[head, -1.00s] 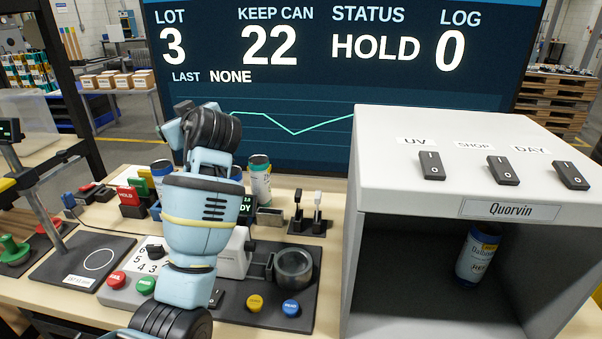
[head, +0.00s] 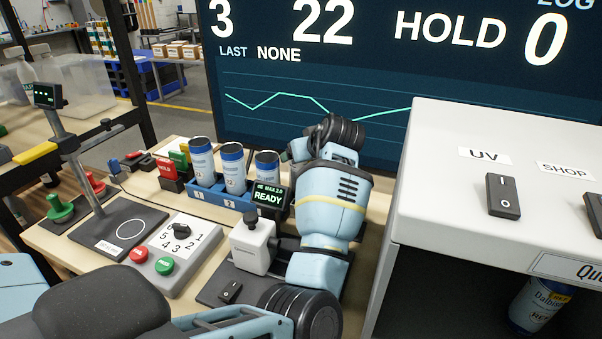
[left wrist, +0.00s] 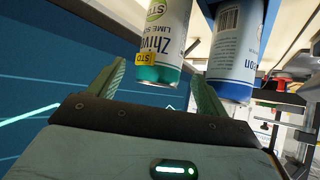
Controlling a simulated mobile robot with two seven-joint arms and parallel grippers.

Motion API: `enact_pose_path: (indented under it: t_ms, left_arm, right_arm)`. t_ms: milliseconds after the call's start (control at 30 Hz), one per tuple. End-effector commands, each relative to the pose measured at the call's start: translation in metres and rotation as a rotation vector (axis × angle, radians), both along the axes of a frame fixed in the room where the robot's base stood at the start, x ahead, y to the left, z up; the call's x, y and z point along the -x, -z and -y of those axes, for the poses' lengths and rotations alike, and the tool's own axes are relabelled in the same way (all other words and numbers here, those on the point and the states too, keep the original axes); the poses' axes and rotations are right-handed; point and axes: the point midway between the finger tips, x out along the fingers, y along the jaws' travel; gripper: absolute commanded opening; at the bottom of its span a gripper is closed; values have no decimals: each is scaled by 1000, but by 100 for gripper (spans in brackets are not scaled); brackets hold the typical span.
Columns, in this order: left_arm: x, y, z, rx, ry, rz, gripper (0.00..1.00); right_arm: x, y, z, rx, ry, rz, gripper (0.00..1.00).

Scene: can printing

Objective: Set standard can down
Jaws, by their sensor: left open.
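The standard can (left wrist: 163,45) is white with a teal end, "Zhive" lettering and a yellow tag that looks like STD. In the left wrist view it shows between the spread fingers of my left gripper (left wrist: 157,74), apart from the left finger; contact with the right finger is unclear. A blue-ended can (left wrist: 238,45) shows just right of it. In the head view my left arm covers the standard can, and my left gripper's fingers are hidden behind the wrist. The can rack (head: 213,199) holds several blue-topped cans (head: 233,168). My right gripper is out of view.
A grey booth (head: 400,200) with switches stands close on the right, a REF can (head: 540,303) inside. The READY display (head: 268,197), dial panel (head: 180,240) and post stand (head: 110,240) crowd the bench. A large screen (head: 370,70) stands behind.

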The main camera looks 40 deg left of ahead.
Motion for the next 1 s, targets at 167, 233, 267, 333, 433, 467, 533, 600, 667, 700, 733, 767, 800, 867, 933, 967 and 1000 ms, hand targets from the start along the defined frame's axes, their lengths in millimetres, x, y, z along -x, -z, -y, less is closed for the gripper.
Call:
enact_pose_path:
  t_ms: [167, 233, 267, 333, 433, 467, 533, 600, 667, 700, 733, 767, 800, 867, 933, 967, 1000]
  left_arm:
    - [-2, 2, -4, 1, -1, 1, 77]
    - [-6, 6, -10, 1, -2, 1, 77]
    - [-8, 8, -13, 1, -1, 1, 77]
    - [-14, 13, -20, 0, -1, 1, 77]
    - [-19, 21, -29, 1, -2, 1, 77]
    - [-21, 23, -31, 0, -1, 2, 77]
    - [-23, 27, -35, 0, -1, 2, 77]
    - [-24, 28, -37, 1, 0, 2, 77]
    - [-25, 29, -37, 0, 0, 2, 77]
    - [-25, 29, -37, 1, 0, 4, 77]
    - [-25, 29, -37, 1, 0, 4, 77]
    - [-25, 29, -37, 1, 0, 4, 77]
    - [-25, 29, -37, 1, 0, 4, 77]
    - [-25, 29, -37, 1, 0, 4, 72]
    - [-25, 29, -37, 1, 0, 4, 63]
    - [-24, 29, -37, 1, 0, 4, 59]
    - [-24, 29, -37, 1, 0, 4, 54]
  right_arm:
    - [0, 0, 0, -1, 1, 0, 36]
    - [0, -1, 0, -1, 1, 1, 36]
    - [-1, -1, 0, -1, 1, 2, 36]
    - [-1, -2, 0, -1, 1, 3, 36]
    - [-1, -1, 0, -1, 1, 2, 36]
    - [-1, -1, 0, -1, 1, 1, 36]
    - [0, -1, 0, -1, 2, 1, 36]
    - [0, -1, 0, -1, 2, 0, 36]
    - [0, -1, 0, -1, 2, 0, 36]
    - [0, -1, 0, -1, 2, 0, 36]
    - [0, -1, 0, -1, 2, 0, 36]
    - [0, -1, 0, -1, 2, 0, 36]
    - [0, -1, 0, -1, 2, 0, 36]
    - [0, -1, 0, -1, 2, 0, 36]
    - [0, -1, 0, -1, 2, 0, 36]
    - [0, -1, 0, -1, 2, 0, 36]
    - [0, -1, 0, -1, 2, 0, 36]
